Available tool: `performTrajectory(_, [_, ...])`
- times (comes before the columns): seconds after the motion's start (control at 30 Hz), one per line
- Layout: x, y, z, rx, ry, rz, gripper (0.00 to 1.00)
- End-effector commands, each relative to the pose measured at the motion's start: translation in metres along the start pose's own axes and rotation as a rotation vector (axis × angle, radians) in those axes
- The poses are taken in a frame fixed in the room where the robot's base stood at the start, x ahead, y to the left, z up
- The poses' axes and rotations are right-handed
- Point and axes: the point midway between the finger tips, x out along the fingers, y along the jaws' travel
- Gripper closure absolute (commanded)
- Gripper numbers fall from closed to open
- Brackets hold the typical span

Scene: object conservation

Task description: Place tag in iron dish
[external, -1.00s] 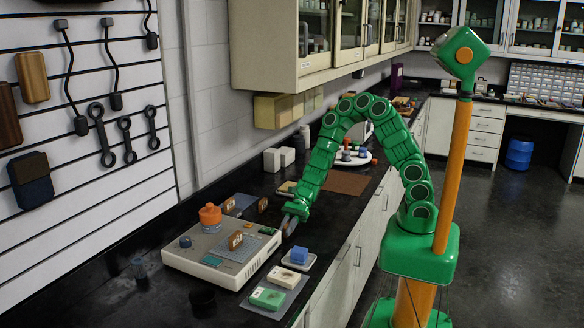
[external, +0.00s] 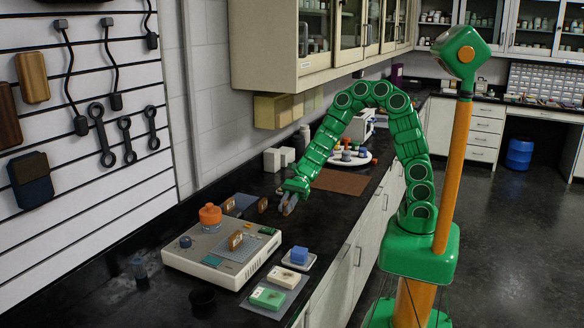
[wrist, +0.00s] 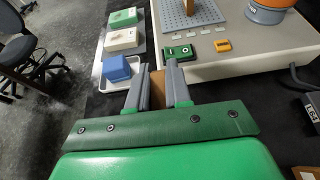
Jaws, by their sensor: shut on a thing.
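My gripper (external: 289,206) is above the dark counter, behind and right of the white device. In the wrist view its fingers (wrist: 158,88) are shut on a brown piece (wrist: 156,90), which looks like the tag; its far end is mostly hidden by the fingers. A small dark round dish (external: 203,300), which looks like the iron dish, sits on the counter at the front left, well away from my gripper. It does not show in the wrist view.
The white device (external: 190,260) carries an orange pot (external: 210,216) and an upright brown piece (external: 236,240). Another brown piece (external: 262,205) stands behind it. A blue block (external: 299,255) sits on a white dish, beside white and green boxes (external: 267,297). A dark jar (external: 140,270) stands at left.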

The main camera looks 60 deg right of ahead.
Motion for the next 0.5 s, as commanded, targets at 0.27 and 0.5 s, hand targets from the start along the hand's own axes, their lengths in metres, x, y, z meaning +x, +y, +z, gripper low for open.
performTrajectory(0.27, [-0.003, 0.000, 0.007, 0.000, 0.000, 0.000, 1.00])
performTrajectory(0.5, [-0.017, 0.000, 0.041, -0.007, -0.002, -0.001, 1.00])
